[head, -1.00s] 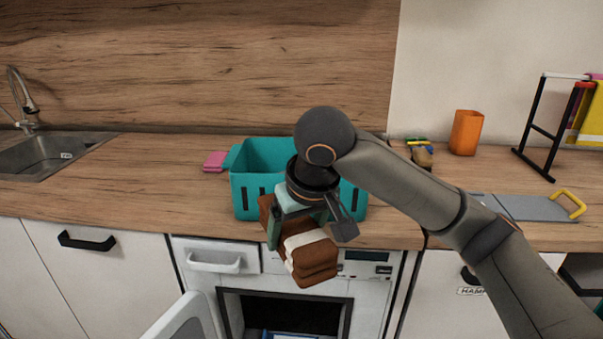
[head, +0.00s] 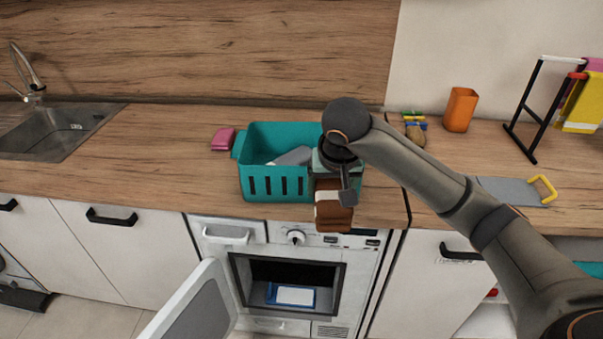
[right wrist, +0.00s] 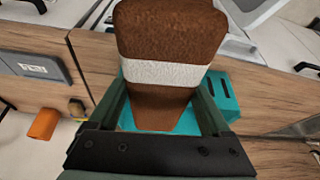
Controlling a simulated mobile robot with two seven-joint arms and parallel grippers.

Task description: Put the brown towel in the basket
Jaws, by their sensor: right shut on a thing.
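The brown towel (head: 333,224), folded and with a white band, hangs from my right gripper (head: 334,182). In the right wrist view the towel (right wrist: 170,35) is between the two fingers, which are shut on it. The teal basket (head: 262,187) stands on the counter with a grey thing inside. The gripper and towel are at the basket's front right corner. The towel appears in front of the basket's wall, over the counter's front edge, and not inside. The arm hides the basket's right part. My left gripper is not in view.
A pink block (head: 222,139) lies left of the basket. An orange cup (head: 460,110), a grey board (head: 507,190) and a towel rack (head: 533,112) are on the right. Below, an appliance door (head: 195,305) stands open.

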